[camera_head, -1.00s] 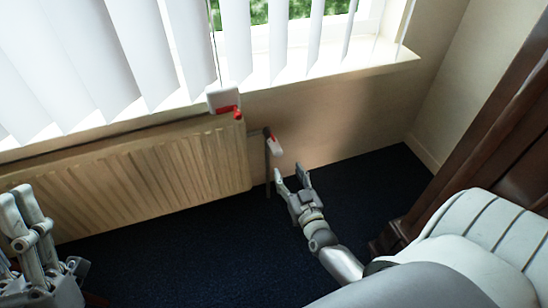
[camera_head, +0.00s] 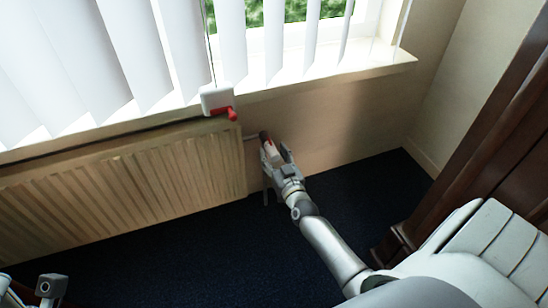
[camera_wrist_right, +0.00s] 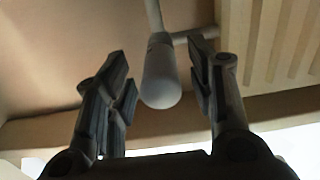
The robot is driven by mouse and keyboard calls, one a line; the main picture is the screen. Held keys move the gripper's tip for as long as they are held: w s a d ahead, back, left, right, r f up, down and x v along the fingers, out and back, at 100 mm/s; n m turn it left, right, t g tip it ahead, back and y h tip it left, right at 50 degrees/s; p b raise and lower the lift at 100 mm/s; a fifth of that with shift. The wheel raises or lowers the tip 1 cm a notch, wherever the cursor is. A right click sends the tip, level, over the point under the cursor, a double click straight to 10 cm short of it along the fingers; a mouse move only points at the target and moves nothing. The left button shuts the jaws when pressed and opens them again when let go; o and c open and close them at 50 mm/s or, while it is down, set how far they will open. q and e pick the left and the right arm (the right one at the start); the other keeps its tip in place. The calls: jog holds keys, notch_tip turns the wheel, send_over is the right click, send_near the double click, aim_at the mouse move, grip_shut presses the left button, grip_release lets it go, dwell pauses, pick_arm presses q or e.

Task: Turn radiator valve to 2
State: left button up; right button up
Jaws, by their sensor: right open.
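The radiator valve (camera_head: 268,145) is at the right end of the radiator (camera_head: 120,185), low on the wall. In the head view it is partly hidden by my right gripper (camera_head: 276,153). In the right wrist view the pale rounded valve head (camera_wrist_right: 161,82) hangs between the two dark fingers of the right gripper (camera_wrist_right: 160,66). The fingers are open, with a gap showing on both sides of the valve head. No number on the valve can be read. Only a small part of my left gripper (camera_head: 50,287) shows at the bottom left; its fingers cannot be made out.
A white box with a red lever (camera_head: 218,100) sits at the sill edge above the radiator. White vertical blinds (camera_head: 150,50) hang before the window. Dark wooden furniture (camera_head: 480,150) stands at the right. The dark carpet (camera_head: 190,255) is clear below the radiator.

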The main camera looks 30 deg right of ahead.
jog(key=shift+w, duration=0.1)
jog(key=shift+c, duration=0.4)
jog(key=c, duration=1)
jog(key=shift+o, duration=0.2)
jog(key=shift+m, duration=0.4)
jog(key=m+p, duration=0.1)
jog(key=m, duration=0.1)
jog(key=shift+m, duration=2.5)
jog(key=o, duration=1)
